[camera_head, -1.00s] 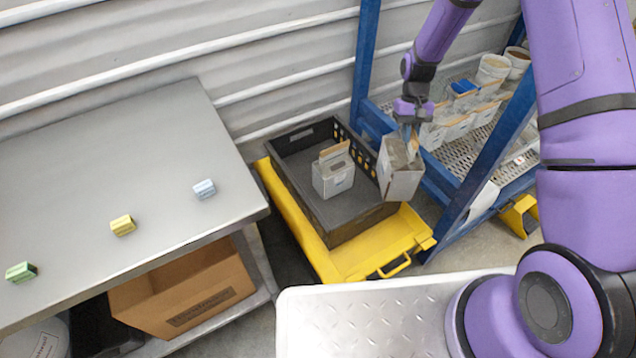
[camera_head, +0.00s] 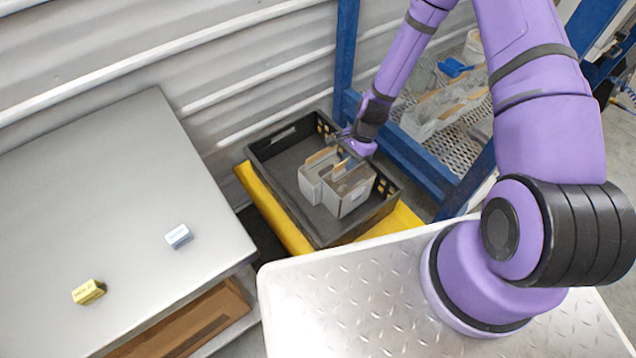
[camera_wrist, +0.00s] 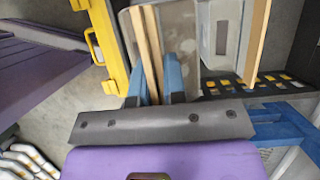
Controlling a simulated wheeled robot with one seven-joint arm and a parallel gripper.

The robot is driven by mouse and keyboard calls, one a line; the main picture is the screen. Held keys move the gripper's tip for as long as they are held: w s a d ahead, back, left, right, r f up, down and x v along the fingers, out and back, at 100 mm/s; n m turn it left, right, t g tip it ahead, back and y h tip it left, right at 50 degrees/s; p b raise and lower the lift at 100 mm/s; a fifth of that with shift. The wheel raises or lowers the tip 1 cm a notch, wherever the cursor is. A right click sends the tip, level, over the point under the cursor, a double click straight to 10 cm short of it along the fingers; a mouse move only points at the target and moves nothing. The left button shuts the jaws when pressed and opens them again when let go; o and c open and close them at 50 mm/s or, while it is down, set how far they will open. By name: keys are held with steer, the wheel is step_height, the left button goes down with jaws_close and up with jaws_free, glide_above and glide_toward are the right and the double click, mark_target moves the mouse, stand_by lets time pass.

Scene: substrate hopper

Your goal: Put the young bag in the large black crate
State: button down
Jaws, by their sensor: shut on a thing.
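The large black crate (camera_head: 288,218) sits on a yellow base beside the blue rack. My gripper (camera_head: 346,152) is over the crate, shut on a pale grey box-like bag (camera_head: 352,193) with a tan board at its top. In the wrist view, the blue fingers (camera_wrist: 153,84) close on the tan boards of this bag (camera_wrist: 180,32). The held bag is within the crate's outline, upright or nearly so; I cannot tell whether it touches the floor. A second similar bag (camera_head: 311,184) stands in the crate close to its left. No readable label shows which bag is young.
The blue rack (camera_head: 347,50) stands right of the crate, its mesh shelf holding more bags (camera_head: 440,112) and a white bucket (camera_head: 474,46). A cardboard box (camera_head: 205,318) is underneath.

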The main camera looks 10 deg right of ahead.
mark_target(346, 182)
steer(key=shift+f, duration=5.3)
steer(key=c, duration=1.2)
jaws_free()
steer(key=shift+f, duration=0.1)
